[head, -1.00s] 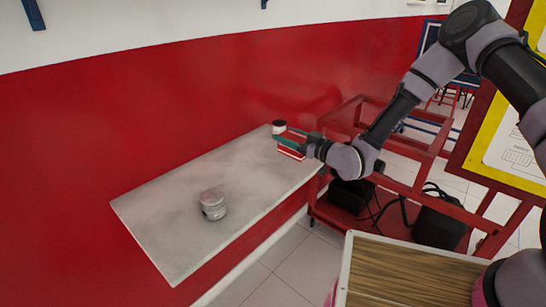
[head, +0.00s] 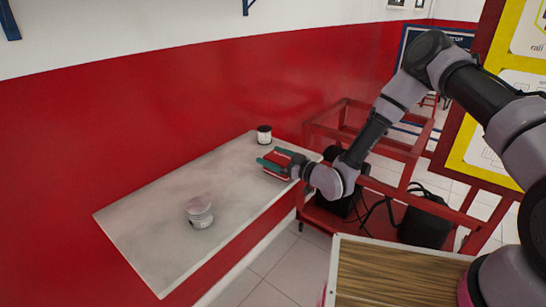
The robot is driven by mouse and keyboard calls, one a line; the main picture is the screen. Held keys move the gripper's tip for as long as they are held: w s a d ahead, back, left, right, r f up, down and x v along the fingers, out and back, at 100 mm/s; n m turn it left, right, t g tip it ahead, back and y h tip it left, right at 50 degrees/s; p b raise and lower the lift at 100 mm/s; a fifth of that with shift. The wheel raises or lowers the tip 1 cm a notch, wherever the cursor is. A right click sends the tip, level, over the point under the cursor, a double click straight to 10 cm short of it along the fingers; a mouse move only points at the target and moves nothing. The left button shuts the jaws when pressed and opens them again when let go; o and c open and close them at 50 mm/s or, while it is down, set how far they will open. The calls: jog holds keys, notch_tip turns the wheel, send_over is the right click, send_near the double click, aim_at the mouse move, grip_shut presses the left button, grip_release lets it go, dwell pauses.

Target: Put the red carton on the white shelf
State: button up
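The red carton (head: 278,164) is at the right part of the white shelf, between the teal fingers of my gripper (head: 276,160). One finger is on each side of it, and the gripper looks shut on it. The carton is partly hidden by the fingers, and I cannot tell whether its underside touches the shelf. The white shelf (head: 150,220) is a pale, flat board along the red wall, with bare surface on its left and middle.
A grey-white tin (head: 199,212) stands on the shelf's middle. A dark canister with a white top (head: 264,135) stands at its far back end, behind the gripper. A red metal frame (head: 395,150) is right of the shelf. A wood-topped table (head: 390,275) is in the foreground.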

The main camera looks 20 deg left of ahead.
jog(key=shift+d+r, duration=0.1)
jog(key=shift+r, duration=0.05)
jog(key=v, duration=1.2)
jog(key=w+d+r+m+h, duration=0.2)
jog(key=w+d+r+h, duration=0.6)
jog(key=w+d, duration=0.4)
jog(key=d+r+m+t+h, duration=0.2)
jog(key=d+r+m+h, duration=0.25)
jog(key=d+r, duration=0.75)
jog(key=s+d+r+m+g+h, duration=0.1)
jog(key=s+d+r+m+h, duration=0.1)
jog(key=s+d+r+m, duration=0.35)
jog(key=s+d+r+m+h, duration=0.25)
jog(key=s+d+r, duration=0.35)
jog(key=s+r, duration=0.5)
jog(key=s+r+m+y, duration=0.2)
jog(key=s+m, duration=0.1)
jog(key=s, duration=0.6)
jog(key=shift+s+a+r+g+y, duration=0.15)
jog(key=shift+s+a+g+y, duration=0.15)
jog(key=shift+s+a+g, duration=0.15)
